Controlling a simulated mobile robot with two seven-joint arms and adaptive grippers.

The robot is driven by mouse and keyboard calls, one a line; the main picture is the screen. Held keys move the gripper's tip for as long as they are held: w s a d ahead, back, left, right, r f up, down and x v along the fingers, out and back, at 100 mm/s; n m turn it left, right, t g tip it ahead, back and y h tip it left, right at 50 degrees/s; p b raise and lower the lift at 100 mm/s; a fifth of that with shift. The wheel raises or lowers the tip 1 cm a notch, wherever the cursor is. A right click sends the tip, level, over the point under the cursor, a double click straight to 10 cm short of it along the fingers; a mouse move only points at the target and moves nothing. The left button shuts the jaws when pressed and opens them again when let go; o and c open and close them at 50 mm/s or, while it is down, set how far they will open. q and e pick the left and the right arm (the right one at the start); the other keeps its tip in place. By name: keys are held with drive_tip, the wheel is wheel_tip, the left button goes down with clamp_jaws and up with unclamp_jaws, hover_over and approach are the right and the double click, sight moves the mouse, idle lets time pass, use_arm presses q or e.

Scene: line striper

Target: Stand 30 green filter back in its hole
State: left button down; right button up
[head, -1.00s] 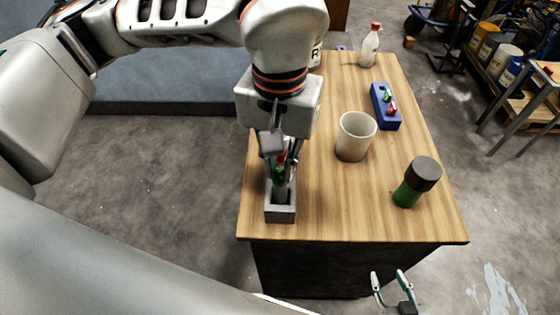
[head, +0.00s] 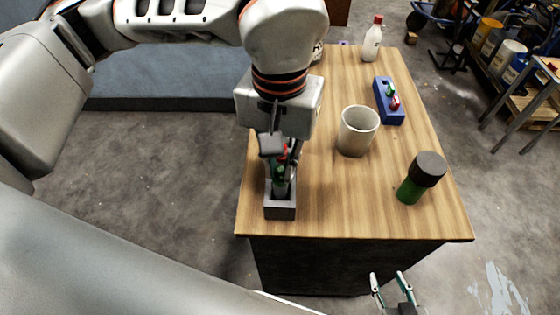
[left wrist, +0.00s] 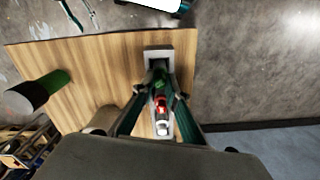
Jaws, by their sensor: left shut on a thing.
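My left gripper (head: 281,165) is shut on the green filter (head: 280,174), a slim piece with a green body, a red part and a pale lower end. It is over the grey block (head: 280,211) at the table's near left edge. The block has a dark opening in its top. The left wrist view shows the filter (left wrist: 159,86) between the fingers (left wrist: 156,98), in line with the block (left wrist: 158,52). The fingers hide part of it, and I cannot tell how far its lower end is inside the opening. My right gripper (head: 392,290) is open and empty beyond the table's near edge.
A beige cup (head: 357,132) stands right of the block. A green jar with a dark lid (head: 421,177) is nearer the right edge. A blue block (head: 388,101) holding green and red pieces and a red-capped bottle (head: 372,40) stand farther back on the wooden table (head: 330,205).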

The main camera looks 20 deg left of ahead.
use_arm(q)
drive_tip(key=shift+f+b, duration=0.55)
drive_tip(key=shift+f, duration=0.1)
idle(0.5)
drive_tip(key=c, duration=1.9)
unclamp_jaws()
drive_tip(key=shift+o, duration=1.4)
drive_tip(key=shift+r, duration=0.15)
drive_tip(key=shift+r+p, duration=1.9)
drive_tip(key=shift+r, duration=1.5)
